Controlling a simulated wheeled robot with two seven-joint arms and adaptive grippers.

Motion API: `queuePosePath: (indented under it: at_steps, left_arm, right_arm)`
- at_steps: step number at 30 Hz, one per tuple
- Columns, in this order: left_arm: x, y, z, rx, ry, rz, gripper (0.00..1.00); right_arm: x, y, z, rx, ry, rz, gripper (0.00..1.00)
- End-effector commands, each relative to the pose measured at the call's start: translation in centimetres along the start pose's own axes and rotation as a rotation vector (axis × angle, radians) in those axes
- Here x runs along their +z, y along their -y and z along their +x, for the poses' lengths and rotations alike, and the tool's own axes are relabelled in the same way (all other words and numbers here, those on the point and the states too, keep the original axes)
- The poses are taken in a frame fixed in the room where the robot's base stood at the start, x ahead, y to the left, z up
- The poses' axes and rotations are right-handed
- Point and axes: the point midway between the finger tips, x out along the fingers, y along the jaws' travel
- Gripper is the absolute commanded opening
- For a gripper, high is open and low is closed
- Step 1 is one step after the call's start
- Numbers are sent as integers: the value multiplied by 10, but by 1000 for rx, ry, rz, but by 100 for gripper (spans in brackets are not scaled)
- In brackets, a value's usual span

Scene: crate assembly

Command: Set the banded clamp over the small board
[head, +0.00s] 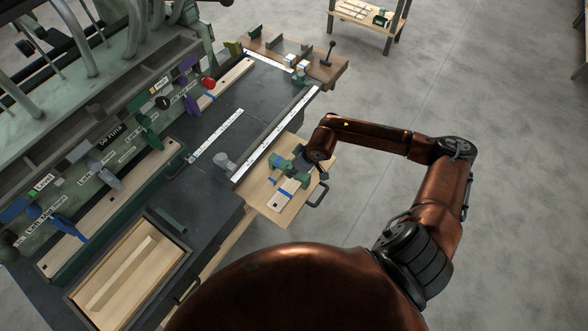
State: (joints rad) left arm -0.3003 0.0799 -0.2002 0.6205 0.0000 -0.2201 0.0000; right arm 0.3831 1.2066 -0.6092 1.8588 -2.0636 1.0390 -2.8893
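A small pale board (285,195) with a blue band across it lies on the light wooden pull-out shelf (258,200) in the head view. The arm comes in from the right and the gripper is low over the shelf. The fingers are small, dark and mixed with the green parts, so I cannot tell whether they grip the piece. My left gripper is not in view.
The dark workbench (215,190) holds a long rail (275,135), white rulers and a clear cup (224,163). Coloured clamps hang along the labelled rack (110,165) at left. A wooden crate (130,275) stands at lower left.

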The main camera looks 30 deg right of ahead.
Motion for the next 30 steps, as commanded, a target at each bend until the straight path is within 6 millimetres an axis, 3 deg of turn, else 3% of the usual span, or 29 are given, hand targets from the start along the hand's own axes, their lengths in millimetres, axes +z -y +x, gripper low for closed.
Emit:
queuePosePath:
  at_steps: [25,26,30]
  left_arm:
    - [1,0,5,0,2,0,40]
    - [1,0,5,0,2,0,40]
    - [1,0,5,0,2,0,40]
  right_arm:
    - [1,0,3,0,-2,-1,0]
    - [1,0,3,0,-2,-1,27]
    - [1,0,3,0,-1,0,36]
